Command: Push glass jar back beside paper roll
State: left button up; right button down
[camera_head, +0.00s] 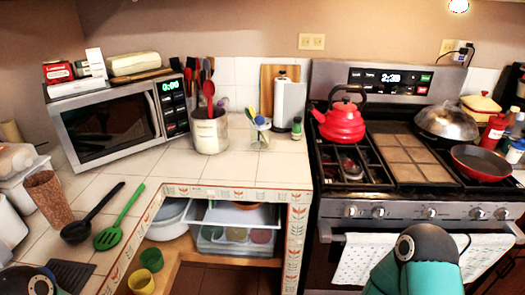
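The glass jar (260,138) stands upright on the tiled counter, with several colourful brushes or utensils in it. The paper roll (289,105) is white and stands upright behind the jar and a little to its right, near the back wall. In this view a small gap of counter seems to lie between them. Neither gripper shows. Only a teal and black link of my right arm is at the bottom right, and a bit of my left arm at the bottom left corner.
A wooden board (270,80) leans behind the roll. The stove with a red kettle (341,122) is to the right. The counter before the jar is clear.

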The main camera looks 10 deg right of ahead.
aim_at(260, 136)
jog(key=z, duration=0.25)
jog(key=i, duration=0.2)
jog(key=u, duration=2.85)
jog(key=k, duration=1.6)
jog(key=z, duration=1.35)
jog(key=i, duration=1)
jog(key=z, duration=0.1)
